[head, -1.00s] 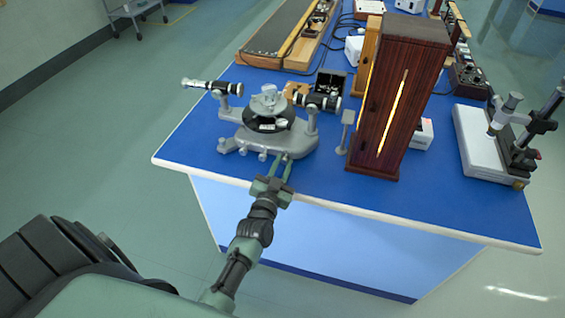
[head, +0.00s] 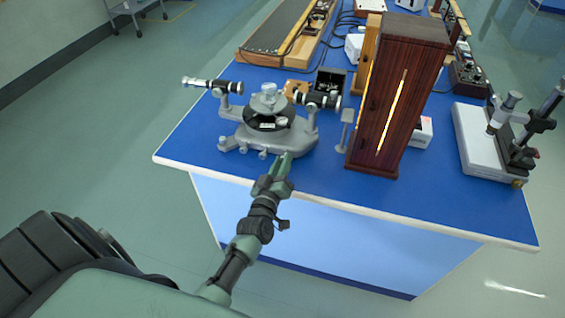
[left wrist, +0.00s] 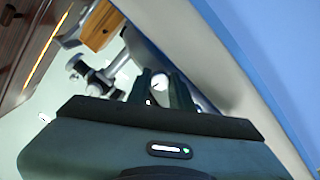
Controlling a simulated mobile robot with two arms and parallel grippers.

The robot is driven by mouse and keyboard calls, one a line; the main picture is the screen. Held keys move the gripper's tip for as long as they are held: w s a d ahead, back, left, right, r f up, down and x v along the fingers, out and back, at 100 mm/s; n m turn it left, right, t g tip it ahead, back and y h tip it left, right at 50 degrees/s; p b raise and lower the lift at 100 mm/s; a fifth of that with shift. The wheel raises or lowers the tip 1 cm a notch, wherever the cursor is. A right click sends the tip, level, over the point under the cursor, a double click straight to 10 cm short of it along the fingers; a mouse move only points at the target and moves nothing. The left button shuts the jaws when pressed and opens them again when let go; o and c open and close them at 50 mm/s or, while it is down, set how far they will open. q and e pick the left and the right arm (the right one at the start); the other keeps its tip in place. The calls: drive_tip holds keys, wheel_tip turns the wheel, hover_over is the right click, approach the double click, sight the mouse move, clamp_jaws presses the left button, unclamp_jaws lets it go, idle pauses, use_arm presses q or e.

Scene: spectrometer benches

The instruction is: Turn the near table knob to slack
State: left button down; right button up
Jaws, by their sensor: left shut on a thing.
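The grey spectrometer (head: 268,125) stands on the near left part of the blue bench, with a round black table in its middle and a telescope tube on each side. Small knobs (head: 262,154) stick out along its near edge. My left gripper (head: 285,158) reaches in from the front to the base's near edge, its fingers seen nearly edge-on. In the left wrist view, the fingers (left wrist: 160,88) are shut on a small pale round knob (left wrist: 158,83). The fingers hide this knob in the head view. My right gripper is not in view.
A tall dark wooden case (head: 398,95) with a glowing slit stands right of the spectrometer, beside a small grey stand (head: 346,130). A white-based instrument (head: 475,145) is at the right. The blue bench's front edge (head: 350,207) is clear.

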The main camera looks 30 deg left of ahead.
use_arm(q)
drive_tip(key=shift+n, duration=0.9)
drive_tip(key=c, duration=1.5)
unclamp_jaws()
drive_tip(key=shift+c, duration=0.2)
drive_tip(key=v, duration=0.8)
drive_tip(key=shift+b, duration=0.45)
